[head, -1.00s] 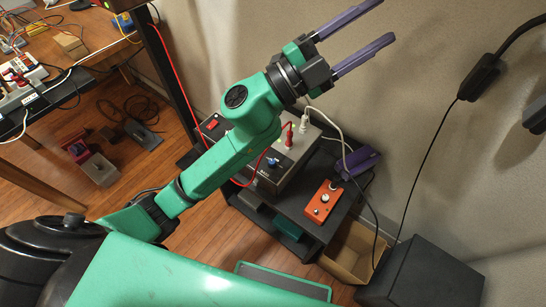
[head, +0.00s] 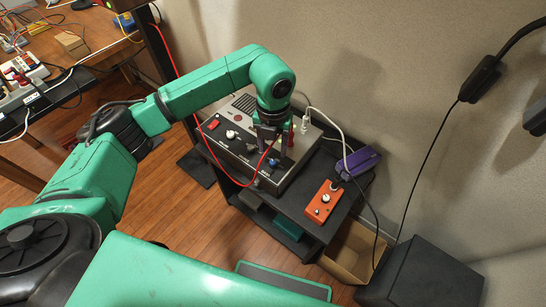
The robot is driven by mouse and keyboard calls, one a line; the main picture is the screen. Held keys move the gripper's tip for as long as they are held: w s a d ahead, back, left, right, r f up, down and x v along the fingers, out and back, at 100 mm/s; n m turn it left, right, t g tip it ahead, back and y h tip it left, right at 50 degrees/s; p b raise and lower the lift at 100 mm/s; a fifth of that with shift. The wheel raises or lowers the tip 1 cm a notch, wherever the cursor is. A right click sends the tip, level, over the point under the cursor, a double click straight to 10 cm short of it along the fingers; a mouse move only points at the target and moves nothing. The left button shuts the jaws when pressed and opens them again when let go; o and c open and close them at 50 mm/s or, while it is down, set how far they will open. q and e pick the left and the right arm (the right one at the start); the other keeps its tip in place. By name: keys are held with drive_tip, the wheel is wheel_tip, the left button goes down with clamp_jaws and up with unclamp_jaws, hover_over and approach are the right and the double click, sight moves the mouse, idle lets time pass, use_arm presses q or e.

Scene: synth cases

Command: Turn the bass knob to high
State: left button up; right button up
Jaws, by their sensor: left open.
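A grey box with knobs (head: 207,139) stands on the black shelf unit. Its face carries a red switch (head: 214,124), a white knob (head: 231,134) and a blue knob (head: 274,162). No label is legible, so I cannot tell which knob is the bass knob. My left gripper (head: 269,153) points down over the box's right part, fingers apart, close to the blue knob. I cannot tell whether a finger touches it. The gripper hides part of the panel. My right gripper is not in view.
A red cable (head: 259,168) and a white plug (head: 304,124) with its cable are close to the gripper. An orange pedal (head: 323,201) and a purple object (head: 361,162) are to the right on the black shelf unit (head: 297,225). A cardboard box (head: 350,250) stands below.

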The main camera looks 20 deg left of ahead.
sight(273, 162)
use_arm(q)
wheel_tip(273, 162, down, 6)
drive_tip(key=shift+r, duration=0.1)
clamp_jaws()
